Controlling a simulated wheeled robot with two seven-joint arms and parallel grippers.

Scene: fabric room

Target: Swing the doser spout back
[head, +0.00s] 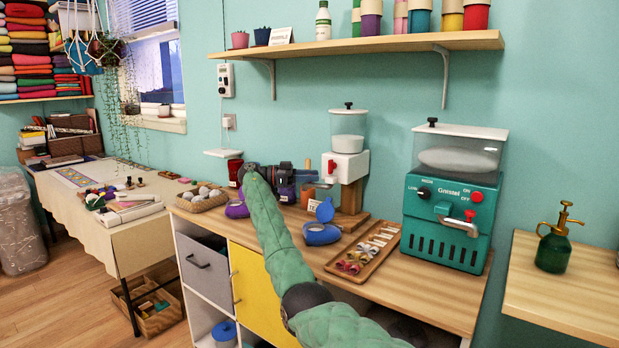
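The doser (348,167) stands at the back of the wooden worktop, a white box on a wooden stand with a clear hopper (348,130) above and a red part on its front. I cannot make out its spout clearly. My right arm, in a green quilted sleeve, reaches up across the worktop. My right gripper (306,179) is at its far end, dark and small, just left of the doser. Whether it touches the doser, or is open or shut, I cannot tell. My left gripper is out of view.
A teal machine (450,220) with a clear hopper stands to the right. A wooden tray (340,268) of small items lies in front of the doser, near a blue open-lidded container (322,234). A shelf (360,46) hangs above. A basket (201,203) sits left.

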